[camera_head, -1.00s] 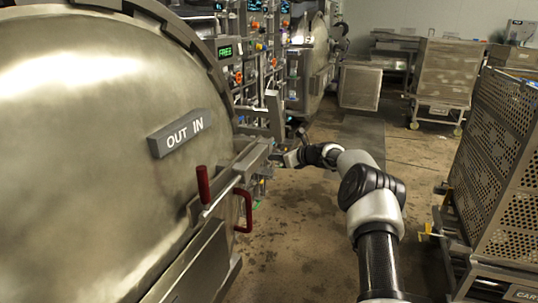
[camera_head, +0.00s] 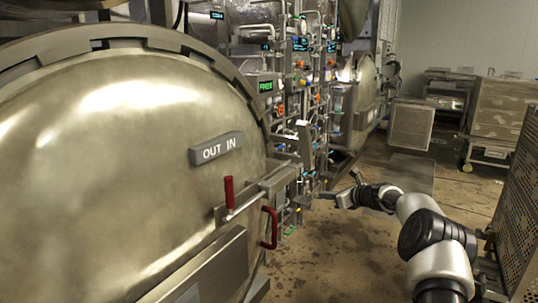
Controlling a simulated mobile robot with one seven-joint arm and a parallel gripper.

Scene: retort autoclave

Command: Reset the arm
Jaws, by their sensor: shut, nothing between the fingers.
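My arm reaches in from the lower right of the head view. My gripper (camera_head: 335,197) is at its far end, over the open floor just right of the autoclave door's latch side. It is small in the view and holds nothing that I can see. The big round autoclave door (camera_head: 110,160) fills the left side, with an OUT IN plate (camera_head: 216,149) on it. A red-gripped lever (camera_head: 229,193) and a red handle (camera_head: 270,228) sit at the door's right edge. My gripper is apart from both.
A panel with a green FREE display (camera_head: 266,86) and many valves stands behind the door. A perforated cart (camera_head: 518,215) stands close at the right edge, near my arm. Metal crates (camera_head: 503,108) are farther back. The floor (camera_head: 320,250) between door and arm is clear.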

